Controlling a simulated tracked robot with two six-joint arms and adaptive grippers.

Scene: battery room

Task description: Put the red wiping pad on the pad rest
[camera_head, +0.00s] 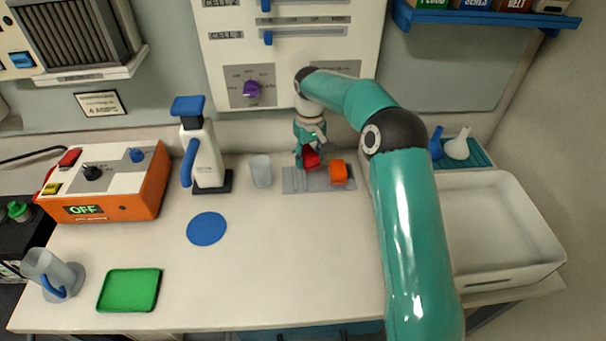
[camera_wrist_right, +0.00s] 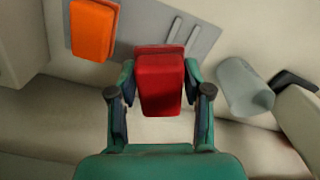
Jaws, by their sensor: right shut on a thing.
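The red wiping pad (camera_wrist_right: 160,84) is between the fingers of my right gripper (camera_wrist_right: 160,100), which is shut on it. In the head view the red pad (camera_head: 310,158) shows just below the right gripper (camera_head: 309,148), at the back of the bench. The pad rest seems to be the grey plate (camera_head: 320,186) under and beside it; the plate also shows in the wrist view (camera_wrist_right: 145,20). An orange block (camera_head: 339,172) sits on the plate's right part. I cannot tell whether the red pad touches the plate. My left gripper is not in view.
A clear cup (camera_head: 261,171) stands just left of the plate. A white and blue device (camera_head: 202,155) is farther left. A white basin (camera_head: 490,225) is at the right. A blue disc (camera_head: 206,228) and a green tray (camera_head: 130,289) lie on the bench. The front middle is clear.

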